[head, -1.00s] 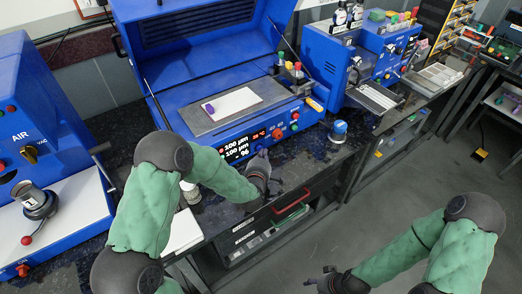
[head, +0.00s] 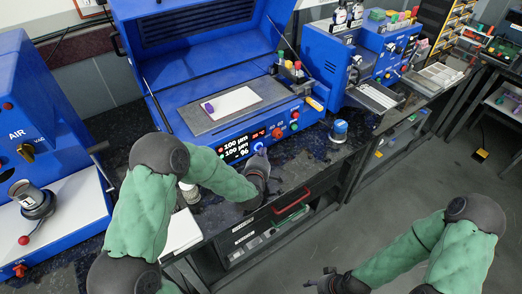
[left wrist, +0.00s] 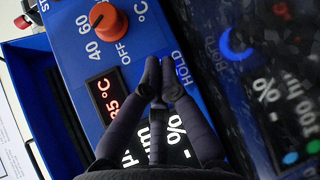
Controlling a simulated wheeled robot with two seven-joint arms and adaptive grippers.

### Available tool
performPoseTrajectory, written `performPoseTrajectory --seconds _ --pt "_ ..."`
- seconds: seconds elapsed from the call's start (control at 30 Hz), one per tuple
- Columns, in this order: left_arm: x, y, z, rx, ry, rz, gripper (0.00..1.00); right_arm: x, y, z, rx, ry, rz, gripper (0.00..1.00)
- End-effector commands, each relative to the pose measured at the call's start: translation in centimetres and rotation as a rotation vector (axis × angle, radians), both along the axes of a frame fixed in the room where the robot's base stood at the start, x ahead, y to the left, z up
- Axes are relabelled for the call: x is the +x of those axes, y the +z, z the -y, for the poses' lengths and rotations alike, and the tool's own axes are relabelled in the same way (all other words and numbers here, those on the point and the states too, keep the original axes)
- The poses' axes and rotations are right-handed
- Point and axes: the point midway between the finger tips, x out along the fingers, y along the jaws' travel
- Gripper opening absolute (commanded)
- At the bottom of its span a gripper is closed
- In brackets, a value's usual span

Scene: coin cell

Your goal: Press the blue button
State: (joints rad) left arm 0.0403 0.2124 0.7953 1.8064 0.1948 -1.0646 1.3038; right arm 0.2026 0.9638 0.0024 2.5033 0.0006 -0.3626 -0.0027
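The blue machine's front panel (head: 215,141) carries the lit readouts, an orange knob (head: 278,133), and red and green buttons. My left gripper (head: 261,153) is at this panel, just right of the readouts. In the left wrist view its fingertips (left wrist: 160,72) are together and empty, close over the panel beside the HOLD label (left wrist: 181,68). The blue button itself is not clear there; the fingertips seem to cover it. A glowing blue crescent, seemingly its reflection, shows on the dark tabletop. Contact cannot be told. My right gripper (head: 322,281) hangs low over the floor, too small to read.
A blue-capped jar (head: 339,131) stands on the dark bench right of my left gripper. A white sample with a purple piece (head: 208,107) lies on the machine's plate (head: 193,121). Another blue machine (head: 60,150) stands at left.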

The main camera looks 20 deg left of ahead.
Motion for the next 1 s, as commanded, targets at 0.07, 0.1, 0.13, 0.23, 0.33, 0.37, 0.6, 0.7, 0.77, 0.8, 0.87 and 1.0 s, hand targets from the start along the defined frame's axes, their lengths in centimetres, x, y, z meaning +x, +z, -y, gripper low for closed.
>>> performPoseTrajectory --seconds 0.07,0.1,0.13,0.23,0.33,0.37,0.6,0.7,0.77,0.8,0.87,1.0 --pt "0.1 0.3 -0.2 0.000 0.008 0.010 0.00 0.0 -0.2 0.0 0.000 0.000 0.000 0.55" --pt "0.1 0.4 -0.2 0.001 0.009 0.010 0.00 0.0 -0.2 0.0 0.000 0.000 0.000 0.55" --pt "0.1 0.4 -0.2 0.000 0.009 0.009 0.00 0.0 -0.1 0.0 0.000 0.000 0.000 0.55" --pt "0.1 0.4 -0.2 0.000 0.008 0.010 0.00 0.0 -0.1 0.0 0.000 0.000 0.000 0.55" --pt "0.0 0.4 0.0 0.000 0.007 0.009 0.00 0.0 -0.1 0.0 0.000 0.000 0.000 0.55" --pt "-0.1 0.4 0.1 0.000 0.007 0.009 0.00 0.0 -0.1 0.0 0.000 0.000 0.000 0.55" --pt "-1.4 0.3 1.9 0.000 0.002 0.007 0.00 0.0 -0.3 0.0 0.000 0.000 0.000 0.55" --pt "-2.0 0.2 2.6 0.000 0.001 0.005 0.00 0.0 -0.3 0.0 0.000 0.000 0.000 0.55" --pt "-2.3 0.1 3.0 0.000 -0.001 0.003 0.00 0.0 -0.3 0.0 0.000 0.000 0.000 0.55" --pt "-2.5 0.1 3.3 0.000 0.000 0.004 0.00 0.0 -0.3 0.0 0.000 0.000 0.000 0.55" --pt "-2.8 0.1 3.7 0.001 0.001 0.004 0.00 0.0 -0.4 0.0 0.000 0.000 0.000 0.55" --pt "-3.5 0.1 4.5 0.000 -0.001 0.003 0.00 0.0 -0.4 0.0 0.000 0.000 0.000 0.55"
